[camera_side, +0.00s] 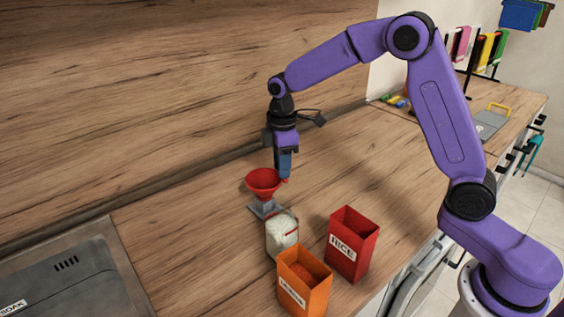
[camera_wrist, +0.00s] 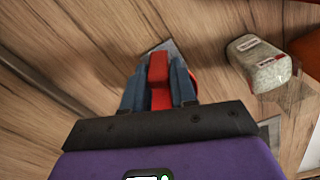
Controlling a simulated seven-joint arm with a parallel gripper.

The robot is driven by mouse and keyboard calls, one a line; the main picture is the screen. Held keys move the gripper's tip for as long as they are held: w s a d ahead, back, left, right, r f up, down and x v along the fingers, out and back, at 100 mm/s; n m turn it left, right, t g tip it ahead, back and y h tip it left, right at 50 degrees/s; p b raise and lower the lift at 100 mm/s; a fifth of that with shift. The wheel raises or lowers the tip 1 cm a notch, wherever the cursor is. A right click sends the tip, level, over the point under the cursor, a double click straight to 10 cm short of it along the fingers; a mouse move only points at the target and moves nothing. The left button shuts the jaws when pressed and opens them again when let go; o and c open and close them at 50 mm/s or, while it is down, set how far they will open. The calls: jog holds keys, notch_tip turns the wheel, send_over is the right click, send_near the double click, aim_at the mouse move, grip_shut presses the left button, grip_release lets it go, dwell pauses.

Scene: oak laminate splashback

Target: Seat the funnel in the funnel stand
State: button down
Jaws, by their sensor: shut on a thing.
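The red funnel (camera_side: 263,184) is upright, with its wide mouth up, in the side view. It is at the grey funnel stand (camera_side: 264,209), with its spout pointing down toward it. I cannot tell whether the spout is inside the stand or just above it. My gripper (camera_side: 285,178) points down just right of the funnel's bowl, its blue fingers shut on a red part of the funnel. In the wrist view my gripper (camera_wrist: 158,85) has this red piece of the funnel (camera_wrist: 158,70) between its fingers. A grey corner of the stand (camera_wrist: 172,47) shows beyond; the bowl is mostly hidden there.
A clear jar with white contents (camera_side: 282,232) stands close in front of the stand. An orange box (camera_side: 303,283) and a red RICE box (camera_side: 352,245) stand nearby. The splashback (camera_side: 180,100) rises behind; the counter right of the gripper is clear.

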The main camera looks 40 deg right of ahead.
jog(key=c, duration=0.8)
grip_release()
notch_tip(320, 180, up, 17)
jog(key=shift+r, duration=0.2)
jog(key=shift+m, duration=0.3)
jog(key=s+f, duration=0.3)
jog(key=s, duration=0.6)
jog(key=s+f, duration=0.3)
jog(key=s, duration=0.6)
jog(key=s+f, duration=0.3)
jog(key=s, duration=0.5)
jog(key=shift+s+f, duration=0.35)
jog(key=shift+s, duration=0.05)
jog(key=s+d+f, duration=0.4)
jog(key=s, duration=0.4)
jog(key=shift+d, duration=0.2)
